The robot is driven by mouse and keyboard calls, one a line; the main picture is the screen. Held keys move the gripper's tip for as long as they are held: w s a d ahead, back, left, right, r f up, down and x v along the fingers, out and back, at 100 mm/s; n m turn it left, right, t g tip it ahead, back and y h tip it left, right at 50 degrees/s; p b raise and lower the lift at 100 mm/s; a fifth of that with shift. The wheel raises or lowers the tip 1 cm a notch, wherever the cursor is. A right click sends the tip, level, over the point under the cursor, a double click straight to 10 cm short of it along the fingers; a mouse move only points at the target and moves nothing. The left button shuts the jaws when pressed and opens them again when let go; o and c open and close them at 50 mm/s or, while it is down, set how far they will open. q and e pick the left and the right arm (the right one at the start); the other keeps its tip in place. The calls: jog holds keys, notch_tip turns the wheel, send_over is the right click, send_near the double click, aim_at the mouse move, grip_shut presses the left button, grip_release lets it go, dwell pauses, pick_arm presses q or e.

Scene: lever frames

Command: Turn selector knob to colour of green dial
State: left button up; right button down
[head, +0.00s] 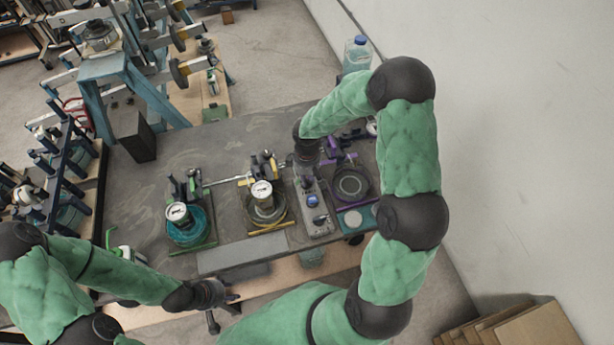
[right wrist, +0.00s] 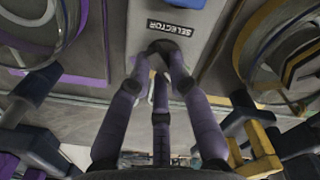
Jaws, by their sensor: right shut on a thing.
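The grey selector panel (head: 318,222) lies on the table between the yellow and purple stations. It carries a blue button and a dark part, and its SELECTOR label (right wrist: 170,29) shows in the right wrist view. My right gripper (head: 307,172) points down at the panel's far end. Its purple-grey fingers (right wrist: 161,58) close on the small dark selector knob (right wrist: 160,46) below the label; the fingers mostly hide it, so its pointing direction is unclear. A white-faced dial (head: 177,212) stands at the green and teal station. My left gripper (head: 225,306) is open and empty near the table's front edge.
A white-faced dial (head: 262,190) stands at the yellow station. The purple station's dark ring (head: 351,184) lies right of the panel, close to my right arm. A clear bottle (head: 357,54) stands behind.

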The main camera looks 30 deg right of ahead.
jog(key=shift+n, duration=0.6)
jog(key=c, duration=1.1)
grip_release()
jog(key=shift+c, duration=0.2)
notch_tip(320, 180, up, 12)
